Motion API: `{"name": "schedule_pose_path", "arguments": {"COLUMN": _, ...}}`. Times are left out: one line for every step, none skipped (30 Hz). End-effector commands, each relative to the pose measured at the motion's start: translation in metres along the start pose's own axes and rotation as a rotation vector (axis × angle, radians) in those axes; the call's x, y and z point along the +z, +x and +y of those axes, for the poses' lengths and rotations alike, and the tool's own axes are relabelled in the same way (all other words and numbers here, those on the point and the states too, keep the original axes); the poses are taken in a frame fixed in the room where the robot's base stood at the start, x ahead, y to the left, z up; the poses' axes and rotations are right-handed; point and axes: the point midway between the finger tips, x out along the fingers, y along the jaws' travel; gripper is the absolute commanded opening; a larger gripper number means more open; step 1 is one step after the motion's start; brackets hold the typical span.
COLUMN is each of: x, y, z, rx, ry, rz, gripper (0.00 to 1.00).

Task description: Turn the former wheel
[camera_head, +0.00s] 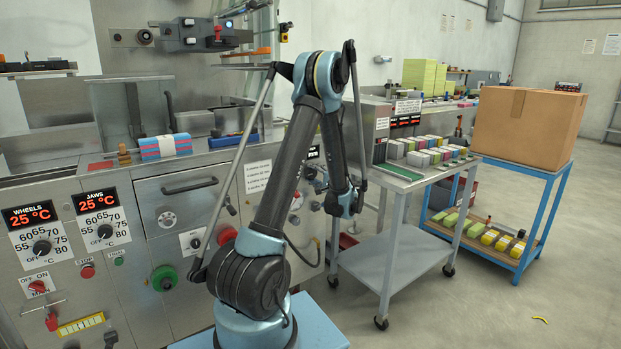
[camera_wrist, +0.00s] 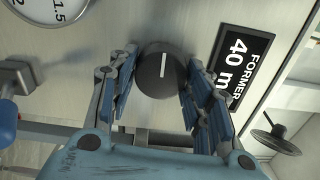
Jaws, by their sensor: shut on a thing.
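The former wheel (camera_wrist: 159,72), a round black knob with a white pointer line, is on the metal panel in the wrist view. Its line stands nearly upright in that picture. My gripper (camera_wrist: 160,82) has its fingers on both sides of the knob and is shut on it. A black display (camera_wrist: 236,62) reading FORMER and 40 m, partly covered by a finger, is right of the knob.
A round gauge (camera_wrist: 52,8) and a dark crank wheel (camera_wrist: 276,142) flank the knob. In the head view a grey cart (camera_head: 392,246) and a blue-framed table (camera_head: 530,216) with a cardboard box (camera_head: 527,122) stand right of my arm. Floor at the right is mostly clear.

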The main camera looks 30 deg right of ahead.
Motion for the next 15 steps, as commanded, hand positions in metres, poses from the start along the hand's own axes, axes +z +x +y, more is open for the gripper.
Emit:
{"name": "schedule_pose_path", "arguments": {"x": 0.0014, "y": -0.0005, "z": 0.0022, "rx": 0.006, "ry": -0.005, "rz": -0.002, "gripper": 0.22}}
{"name": "schedule_pose_path", "arguments": {"x": 0.0014, "y": -0.0006, "z": 0.0022, "rx": 0.006, "ry": -0.006, "rz": -0.002, "gripper": 0.22}}
{"name": "schedule_pose_path", "arguments": {"x": 0.0013, "y": -0.0006, "z": 0.0022, "rx": 0.006, "ry": -0.007, "rz": -0.002, "gripper": 0.22}}
{"name": "schedule_pose_path", "arguments": {"x": 0.0013, "y": -0.0006, "z": 0.0022, "rx": 0.006, "ry": -0.007, "rz": -0.002, "gripper": 0.22}}
{"name": "schedule_pose_path", "arguments": {"x": 0.0012, "y": -0.0006, "z": 0.0022, "rx": 0.006, "ry": -0.007, "rz": -0.002, "gripper": 0.22}}
{"name": "schedule_pose_path", "arguments": {"x": 0.0011, "y": -0.0006, "z": 0.0022, "rx": 0.006, "ry": -0.007, "rz": -0.002, "gripper": 0.22}}
{"name": "schedule_pose_path", "arguments": {"x": 0.0011, "y": -0.0006, "z": 0.0022, "rx": 0.006, "ry": -0.007, "rz": -0.001, "gripper": 0.22}}
{"name": "schedule_pose_path", "arguments": {"x": 0.001, "y": -0.0006, "z": 0.0022, "rx": 0.006, "ry": -0.007, "rz": -0.001, "gripper": 0.22}}
{"name": "schedule_pose_path", "arguments": {"x": 0.001, "y": -0.0006, "z": 0.0022, "rx": 0.006, "ry": -0.007, "rz": -0.001, "gripper": 0.22}}
{"name": "schedule_pose_path", "arguments": {"x": 0.001, "y": -0.0006, "z": 0.0022, "rx": 0.006, "ry": -0.006, "rz": -0.001, "gripper": 0.22}}
{"name": "schedule_pose_path", "arguments": {"x": 0.0009, "y": -0.0006, "z": 0.0022, "rx": 0.006, "ry": -0.006, "rz": -0.001, "gripper": 0.22}}
{"name": "schedule_pose_path", "arguments": {"x": 0.0008, "y": -0.0006, "z": 0.0022, "rx": 0.006, "ry": -0.006, "rz": -0.001, "gripper": 0.5}}
{"name": "schedule_pose_path", "arguments": {"x": 0.0007, "y": -0.0006, "z": 0.0022, "rx": 0.006, "ry": -0.006, "rz": -0.001, "gripper": 0.57}}
{"name": "schedule_pose_path", "arguments": {"x": 0.0006, "y": -0.0006, "z": 0.0021, "rx": 0.006, "ry": -0.006, "rz": -0.001, "gripper": 0.64}}
{"name": "schedule_pose_path", "arguments": {"x": 0.0005, "y": -0.0006, "z": 0.0018, "rx": 0.005, "ry": -0.006, "rz": 0.0, "gripper": 0.66}}
